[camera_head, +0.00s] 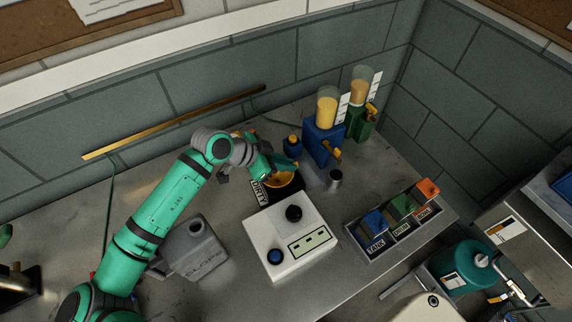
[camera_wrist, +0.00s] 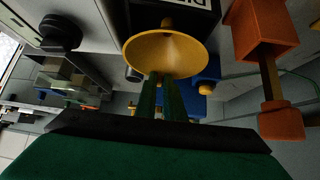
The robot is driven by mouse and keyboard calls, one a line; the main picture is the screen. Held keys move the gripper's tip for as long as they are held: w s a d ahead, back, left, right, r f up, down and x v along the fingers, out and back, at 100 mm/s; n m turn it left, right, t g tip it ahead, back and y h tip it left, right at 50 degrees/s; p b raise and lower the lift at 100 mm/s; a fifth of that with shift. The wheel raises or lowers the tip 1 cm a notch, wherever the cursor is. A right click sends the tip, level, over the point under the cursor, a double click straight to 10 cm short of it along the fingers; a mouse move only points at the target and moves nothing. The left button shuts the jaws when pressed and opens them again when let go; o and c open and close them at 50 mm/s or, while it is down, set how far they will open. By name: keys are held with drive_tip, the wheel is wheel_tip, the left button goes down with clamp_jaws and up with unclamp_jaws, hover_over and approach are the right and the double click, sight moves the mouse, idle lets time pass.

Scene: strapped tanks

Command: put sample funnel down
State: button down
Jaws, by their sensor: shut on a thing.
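The sample funnel (camera_head: 280,180) is a small yellow-orange cone, seen in the head view at the middle of the bench, over a black tray labelled DIRTY (camera_head: 258,191). My gripper (camera_head: 284,167) is shut on the funnel's edge. In the wrist view the funnel (camera_wrist: 165,50) shows its open mouth, with the two green fingers of my gripper (camera_wrist: 163,92) meeting at its near rim. Part of the DIRTY label (camera_wrist: 185,4) shows behind the funnel. Whether the funnel touches the tray I cannot tell.
A white box with a black knob (camera_head: 290,245) stands just in front of the tray. A grey jug (camera_head: 192,248) is to the left. Blue (camera_head: 322,140) and green (camera_head: 360,122) dispensers stand behind. A labelled three-part rack (camera_head: 385,240) is at the right.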

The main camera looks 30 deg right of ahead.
drive_tip(key=shift+f, duration=0.35)
drive_tip(key=shift+f, duration=0.1)
drive_tip(key=c, duration=1.9)
unclamp_jaws()
drive_tip(key=shift+o, duration=0.2)
drive_tip(key=shift+a+r, duration=0.1)
drive_tip(key=shift+r, duration=0.15)
drive_tip(key=v, duration=1.1)
drive_tip(key=shift+a+r, duration=0.15)
drive_tip(key=shift+a, duration=0.15)
